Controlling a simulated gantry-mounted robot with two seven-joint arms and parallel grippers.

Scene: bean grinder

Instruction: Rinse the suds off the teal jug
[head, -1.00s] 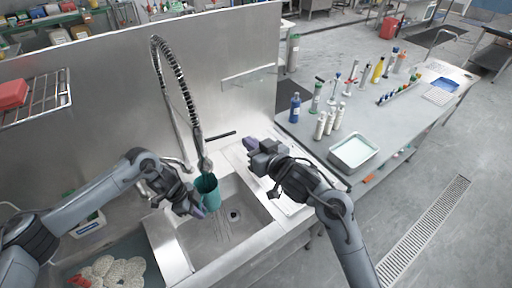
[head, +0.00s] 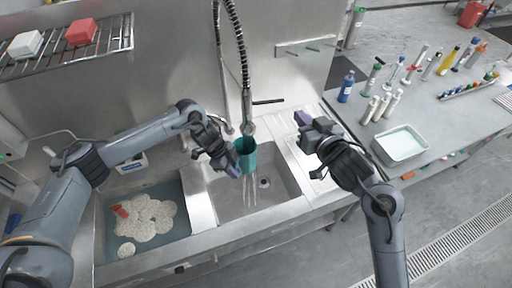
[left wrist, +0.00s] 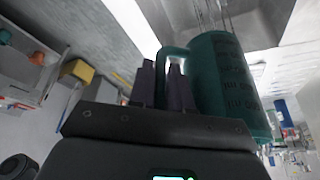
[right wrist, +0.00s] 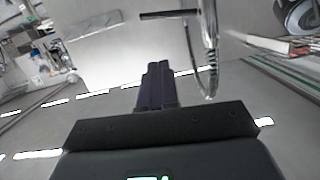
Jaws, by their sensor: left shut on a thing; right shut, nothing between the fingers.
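The teal jug (head: 246,157) is over the sink basin (head: 277,178), right under the spray head (head: 247,124) of the coiled faucet. Thin streams of water fall below the jug into the basin. My left gripper (head: 235,163) is shut on the jug's handle; in the left wrist view the fingers (left wrist: 161,85) close on the handle beside the jug body (left wrist: 232,85). I see no clear suds on the jug's visible side. My right gripper (head: 304,130) is shut and empty above the drainboard, right of the sink; its closed fingers show in the right wrist view (right wrist: 155,85).
A left basin (head: 115,240) holds cloudy water, foam clumps (head: 150,217) and a red item (head: 120,211). A wire shelf (head: 60,60) hangs at upper left. The side table at right carries bottles and a white tray (head: 400,144). The coiled hose (head: 238,50) rises above the sink.

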